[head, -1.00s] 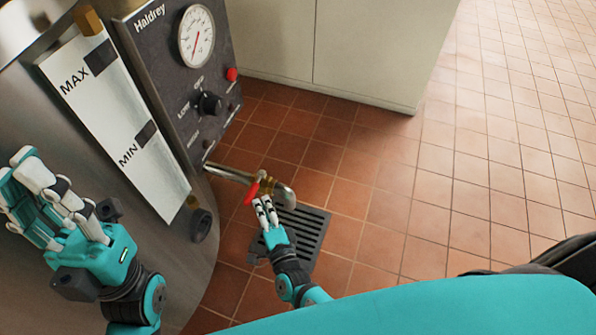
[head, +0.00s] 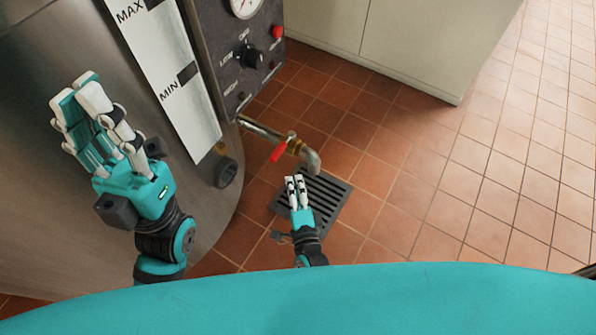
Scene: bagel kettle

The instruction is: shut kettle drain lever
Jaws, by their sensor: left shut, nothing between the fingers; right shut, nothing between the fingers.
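The kettle (head: 60,210) is the large steel vessel at the left. Its drain pipe (head: 262,130) runs out to the right, with a brass valve and a downturned spout (head: 311,160). The red drain lever (head: 279,152) sticks out from the valve toward the lower left, across the pipe's line in the picture. My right gripper (head: 296,180) is shut and empty, just below the lever and spout, with a visible gap to the lever. My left gripper (head: 80,103) is shut and empty in front of the kettle wall, well left of the lever.
A dark floor grate (head: 334,197) lies under the spout. The control panel (head: 232,60) with a knob and gauge is above the pipe. A pale cabinet (head: 410,45) stands behind. A dark round fitting (head: 227,173) is left of the pipe. Tiled floor at right is clear.

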